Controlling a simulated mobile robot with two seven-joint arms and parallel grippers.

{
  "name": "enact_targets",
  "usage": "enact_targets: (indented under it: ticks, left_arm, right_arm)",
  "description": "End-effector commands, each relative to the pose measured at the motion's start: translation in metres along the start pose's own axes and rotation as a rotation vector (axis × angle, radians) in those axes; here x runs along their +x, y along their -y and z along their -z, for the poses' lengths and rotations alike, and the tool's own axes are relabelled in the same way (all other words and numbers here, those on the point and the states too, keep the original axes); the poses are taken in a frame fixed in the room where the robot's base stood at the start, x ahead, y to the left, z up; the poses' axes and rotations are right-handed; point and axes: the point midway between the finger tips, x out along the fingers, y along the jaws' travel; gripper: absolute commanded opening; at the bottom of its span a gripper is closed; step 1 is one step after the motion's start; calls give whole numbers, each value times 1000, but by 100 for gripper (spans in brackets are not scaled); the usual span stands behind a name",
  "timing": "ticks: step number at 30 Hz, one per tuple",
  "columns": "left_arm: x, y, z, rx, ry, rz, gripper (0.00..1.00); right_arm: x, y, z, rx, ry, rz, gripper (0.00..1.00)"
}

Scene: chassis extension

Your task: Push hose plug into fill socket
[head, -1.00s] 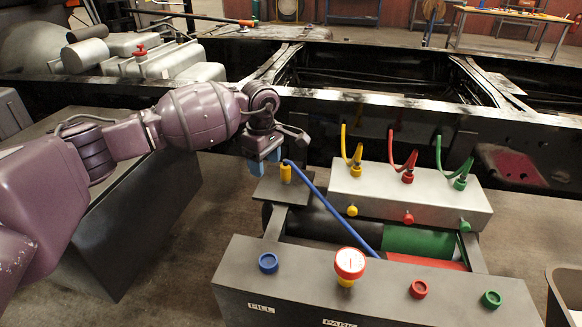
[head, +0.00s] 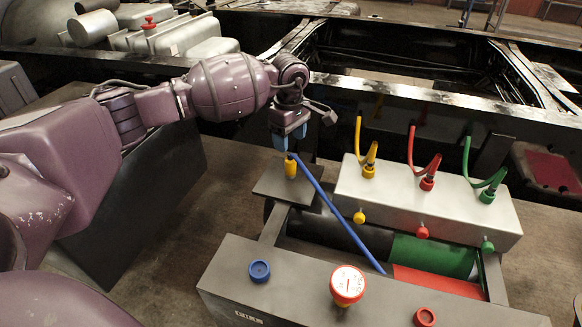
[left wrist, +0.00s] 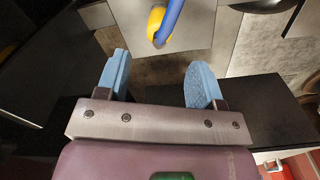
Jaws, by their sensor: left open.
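The yellow hose plug (head: 291,169) stands upright on a small grey plate, with a blue hose (head: 335,217) running from its top down to the right. My left gripper (head: 289,137) is just behind and above the plug in the head view, open and empty. In the left wrist view, its two blue fingers (left wrist: 158,82) are spread apart, and the yellow plug (left wrist: 156,22) with the hose shows beyond them, not between them. A blue ring socket (head: 259,271), the likely fill socket, is on the top of the front grey panel. My right gripper is out of view.
A red and white gauge (head: 348,284) stands on the front panel (head: 300,283) beside the blue socket. A silver box (head: 432,199) with yellow, red and green hoses stands to the right of the plug. A black chassis rail (head: 420,100) runs behind.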

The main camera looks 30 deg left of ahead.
Motion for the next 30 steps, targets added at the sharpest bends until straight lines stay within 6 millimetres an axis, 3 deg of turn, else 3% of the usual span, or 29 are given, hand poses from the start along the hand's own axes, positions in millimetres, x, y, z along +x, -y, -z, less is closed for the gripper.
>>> enact_targets:
  ticks: [10, 23, 30]
  left_arm:
    - [50, 1, 0, 0, 1, 7, 61]
    - [53, 0, 0, 0, 1, 2, 61]
    - [80, 1, -2, 0, 3, 7, 61]
  right_arm:
    - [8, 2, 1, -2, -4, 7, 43]
    - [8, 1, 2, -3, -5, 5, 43]
    - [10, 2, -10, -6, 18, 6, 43]
